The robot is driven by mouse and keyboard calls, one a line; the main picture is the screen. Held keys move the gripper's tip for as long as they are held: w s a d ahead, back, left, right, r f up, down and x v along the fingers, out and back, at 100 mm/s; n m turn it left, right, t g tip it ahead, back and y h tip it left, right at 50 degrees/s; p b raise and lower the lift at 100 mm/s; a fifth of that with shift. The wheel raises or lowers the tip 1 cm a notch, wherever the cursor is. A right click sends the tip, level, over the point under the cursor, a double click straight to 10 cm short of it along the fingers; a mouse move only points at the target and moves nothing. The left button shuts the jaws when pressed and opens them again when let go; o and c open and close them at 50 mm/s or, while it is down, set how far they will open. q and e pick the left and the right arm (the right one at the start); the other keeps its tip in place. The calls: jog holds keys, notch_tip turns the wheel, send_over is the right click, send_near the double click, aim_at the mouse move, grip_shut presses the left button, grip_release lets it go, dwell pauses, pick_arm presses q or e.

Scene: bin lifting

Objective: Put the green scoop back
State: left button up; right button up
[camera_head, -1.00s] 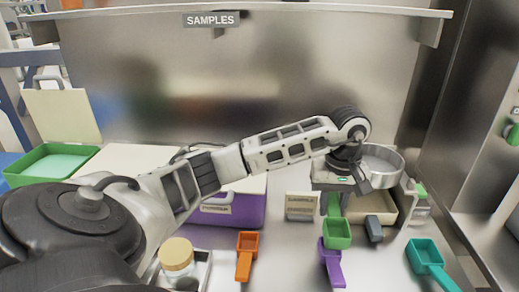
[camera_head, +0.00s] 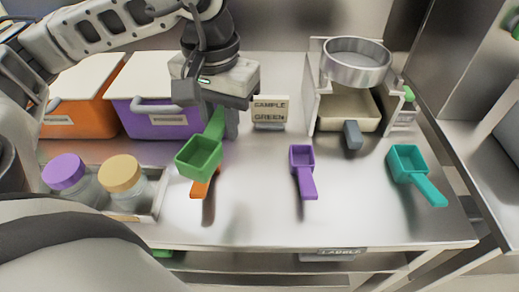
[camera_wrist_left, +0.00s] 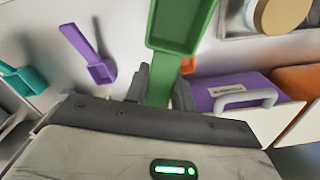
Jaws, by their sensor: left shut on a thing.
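My left gripper (camera_head: 214,112) is shut on the handle of the green scoop (camera_head: 198,158). The scoop hangs above the bench, its cup toward the front and its handle up between the fingers. It also shows in the left wrist view (camera_wrist_left: 181,24), with the fingers (camera_wrist_left: 158,86) on both sides of its handle. The orange scoop (camera_head: 199,188) is under it, partly hidden by the green cup. A card reading "SAMPLE GREEN" (camera_head: 269,110) stands right of the gripper. The right gripper is not in view.
A purple bin (camera_head: 158,121) and an orange bin (camera_head: 80,110) stand behind at left. A tray (camera_head: 153,207) holds jars at front left. A purple scoop (camera_head: 303,172) and teal scoop (camera_head: 416,174) lie on the bench. A sieve (camera_head: 357,62) stands at back right.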

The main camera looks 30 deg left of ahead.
pick_arm(q)
jog(key=w+f+p, duration=0.2)
jog(key=w+f, duration=0.1)
jog(key=w, duration=0.4)
send_over(267, 144)
jog(key=s, duration=0.1)
notch_tip(267, 144, down, 5)
jog(key=shift+a, duration=0.1)
jog(key=shift+w+f, duration=0.4)
jog(key=shift+f, duration=0.15)
notch_tip(267, 144, down, 3)
jog(key=shift+w+p, duration=0.1)
jog(key=shift+p, duration=0.7)
jog(key=shift+f+b, duration=0.35)
jog(key=shift+f, duration=0.05)
jog(key=o, duration=0.9)
jog(key=shift+r, duration=0.1)
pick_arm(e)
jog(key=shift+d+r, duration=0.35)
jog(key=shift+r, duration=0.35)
